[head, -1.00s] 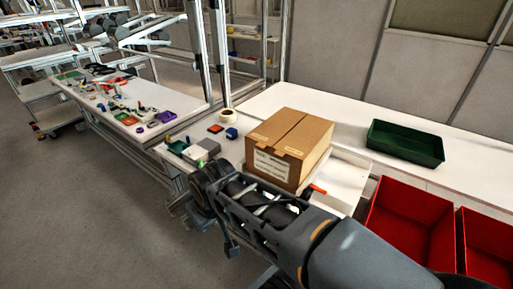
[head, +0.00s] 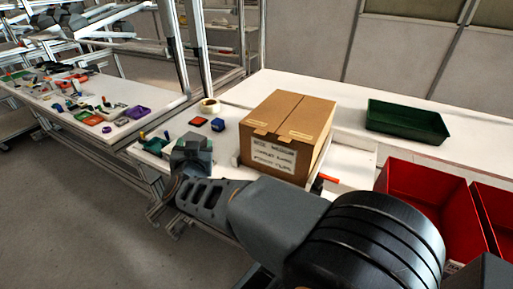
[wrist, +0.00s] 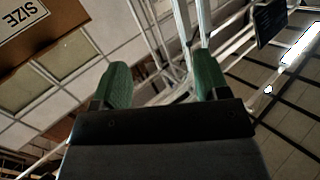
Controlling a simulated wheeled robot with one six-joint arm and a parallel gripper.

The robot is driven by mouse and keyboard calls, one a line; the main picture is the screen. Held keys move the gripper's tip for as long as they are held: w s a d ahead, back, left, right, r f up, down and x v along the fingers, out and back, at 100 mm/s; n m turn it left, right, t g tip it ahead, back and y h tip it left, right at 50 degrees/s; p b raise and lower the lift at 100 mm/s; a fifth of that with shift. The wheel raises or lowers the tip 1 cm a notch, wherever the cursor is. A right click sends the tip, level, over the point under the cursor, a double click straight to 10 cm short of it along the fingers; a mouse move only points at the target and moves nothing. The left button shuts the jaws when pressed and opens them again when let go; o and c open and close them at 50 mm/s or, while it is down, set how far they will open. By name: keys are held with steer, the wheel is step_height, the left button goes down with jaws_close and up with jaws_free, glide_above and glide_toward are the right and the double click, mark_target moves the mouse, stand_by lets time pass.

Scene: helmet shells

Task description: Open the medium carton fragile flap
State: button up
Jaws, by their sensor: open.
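A brown cardboard carton (head: 287,128) stands on the white table in the head view. Its top looks shut, with a seam down the middle, and a white printed label (head: 273,155) is on its near face. Part of the carton (wrist: 38,40) shows at the upper left of the wrist view, with the word SIZE on its label. My gripper (wrist: 157,85) is open and empty, its two green fingers apart. In the head view my gripper (head: 192,150) is left of the carton, apart from it. Which flap is the fragile one cannot be told.
A green tray (head: 407,122) sits on the white table (head: 345,106) right of the carton. Red bins (head: 425,200) stand at the lower right. A tape roll (head: 209,105) and a blue block (head: 218,125) lie left of the carton. Another table (head: 85,100) with small parts is at the left.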

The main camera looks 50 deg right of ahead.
steer(key=s+d+f+m+g+h+b, duration=0.2)
steer(key=s+d+f+m+g+h, duration=0.25)
steer(key=s+d+g+h, duration=0.3)
steer(key=w+d+g+y, duration=0.1)
steer(key=w+d, duration=0.1)
steer(key=d, duration=0.9)
steer(key=shift+d+r+m+b, duration=0.3)
steer(key=shift+d+m+b, duration=0.05)
steer(key=shift+m, duration=0.1)
steer(key=shift+w, duration=0.1)
